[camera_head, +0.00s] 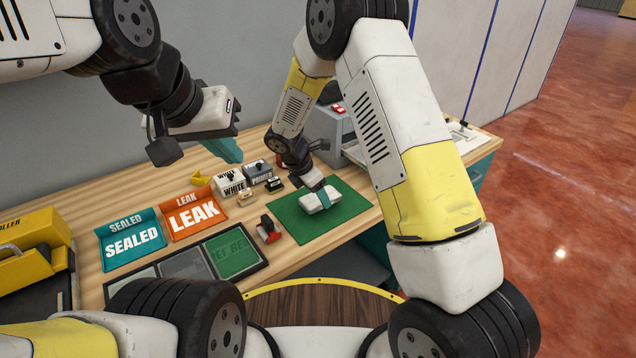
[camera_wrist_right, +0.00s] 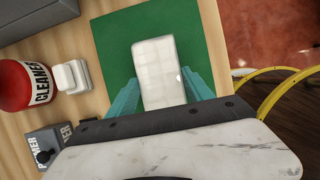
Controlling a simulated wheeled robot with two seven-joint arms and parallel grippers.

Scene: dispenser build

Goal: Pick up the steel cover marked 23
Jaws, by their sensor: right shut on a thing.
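A pale rectangular piece (camera_wrist_right: 158,62) with a faint grid of squares lies between the teal fingers of my right gripper (camera_wrist_right: 163,95) in the right wrist view. My right gripper is shut on it, at or just over the green mat (camera_head: 345,222). In the head view the piece (camera_head: 312,203) shows as a small whitish block under the gripper. No number 23 is readable on it, so I cannot confirm that it is the steel cover. My left gripper (camera_head: 228,150) hangs empty above the back left of the bench; its finger gap is unclear.
An orange LEAK tray (camera_head: 193,222) and a teal SEALED tray (camera_head: 130,248) stand left of the mat. A dark framed panel (camera_head: 190,268) lies in front. A red CLEANER container (camera_wrist_right: 22,84) and a white block (camera_wrist_right: 72,76) sit beside the mat. A yellow ROLLER machine (camera_head: 35,235) stands far left.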

